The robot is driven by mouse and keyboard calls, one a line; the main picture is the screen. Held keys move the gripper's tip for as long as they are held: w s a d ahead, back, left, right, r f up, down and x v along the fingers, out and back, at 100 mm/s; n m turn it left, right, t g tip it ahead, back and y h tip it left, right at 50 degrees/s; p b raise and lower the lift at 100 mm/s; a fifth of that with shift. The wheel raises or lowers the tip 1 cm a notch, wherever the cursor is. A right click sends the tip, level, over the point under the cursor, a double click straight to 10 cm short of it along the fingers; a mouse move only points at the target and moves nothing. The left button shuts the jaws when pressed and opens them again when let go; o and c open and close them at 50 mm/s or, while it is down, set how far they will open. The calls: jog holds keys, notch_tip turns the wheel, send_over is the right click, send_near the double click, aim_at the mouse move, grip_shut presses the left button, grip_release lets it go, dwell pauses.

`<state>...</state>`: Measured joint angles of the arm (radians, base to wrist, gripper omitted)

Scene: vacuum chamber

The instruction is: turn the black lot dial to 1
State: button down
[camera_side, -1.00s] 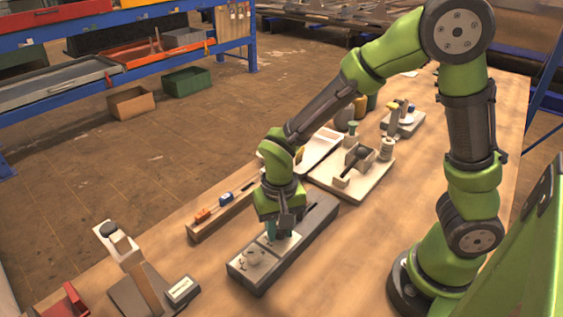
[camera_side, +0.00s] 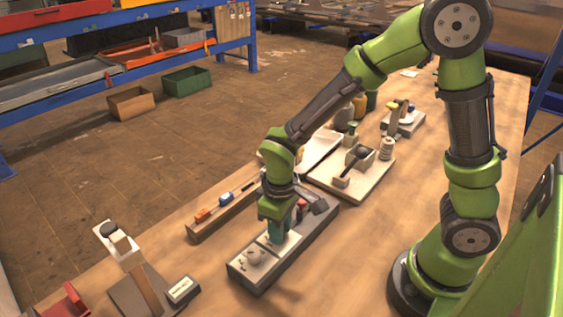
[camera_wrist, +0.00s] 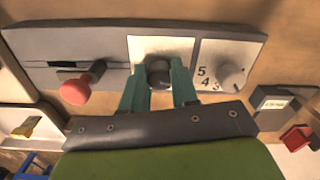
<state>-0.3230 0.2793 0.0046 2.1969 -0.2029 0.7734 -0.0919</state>
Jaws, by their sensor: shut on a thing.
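The black dial (camera_wrist: 159,73) sits on a pale plate in the middle of a long grey panel (camera_wrist: 70,38). My gripper (camera_wrist: 160,78) is shut on it, one green finger on each side in the wrist view. In the side view my gripper (camera_side: 277,236) points down at the panel (camera_side: 244,281) and hides the dial. Any numbers around the black dial and its pointer are hidden or too small to read.
A grey dial (camera_wrist: 232,77) with printed numbers, including 5 and 4, sits right beside the black one. A red knob (camera_wrist: 76,92) on a slot is at the left. A small display box (camera_wrist: 272,98) and a wooden rail (camera_side: 218,217) stand near the panel.

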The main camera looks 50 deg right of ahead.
jog(key=shift+n, duration=0.3)
dwell(0.4)
jog(key=c, duration=0.9)
grip_release()
jog(key=shift+o, duration=0.2)
notch_tip(320, 180, up, 17)
jog(key=s+d+r+m+t+y, duration=0.2)
jog(key=s+d+m+t, duration=0.5)
jog(key=shift+d+r, duration=0.15)
jog(key=shift+r, duration=0.1)
